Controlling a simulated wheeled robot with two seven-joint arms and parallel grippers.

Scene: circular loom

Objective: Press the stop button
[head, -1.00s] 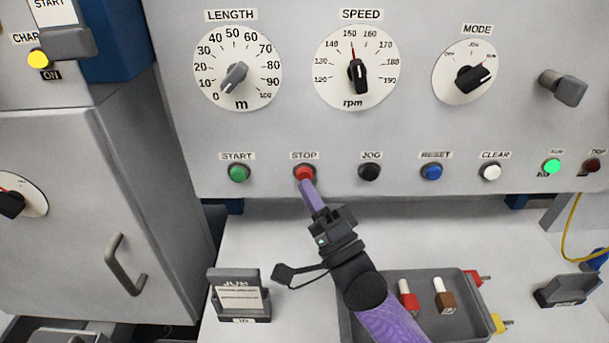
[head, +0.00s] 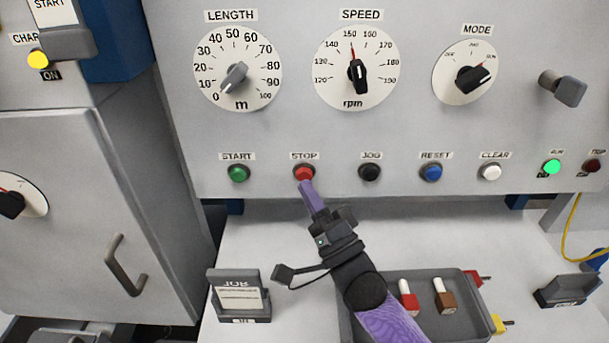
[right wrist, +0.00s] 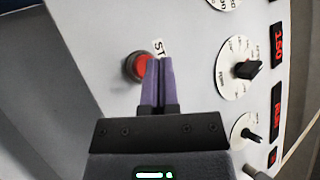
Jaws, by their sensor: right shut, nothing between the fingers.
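The red stop button (head: 304,173) sits in the lower row of the grey panel, under the STOP label. It also shows in the right wrist view (right wrist: 138,66), partly covered by the fingers. My right gripper (head: 307,188) is shut and empty, its purple fingers pointing up at the button. Its tips (right wrist: 157,62) overlap the button's lower edge in the head view; I cannot tell whether they touch it or press it in. My left gripper is not in view.
The green start button (head: 239,173) and black jog button (head: 370,172) flank the stop button. The green RUN lamp (head: 551,167) is lit. Below, a grey tray (head: 348,325) holds small coloured items, and a card holder (head: 238,297) stands on the white shelf.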

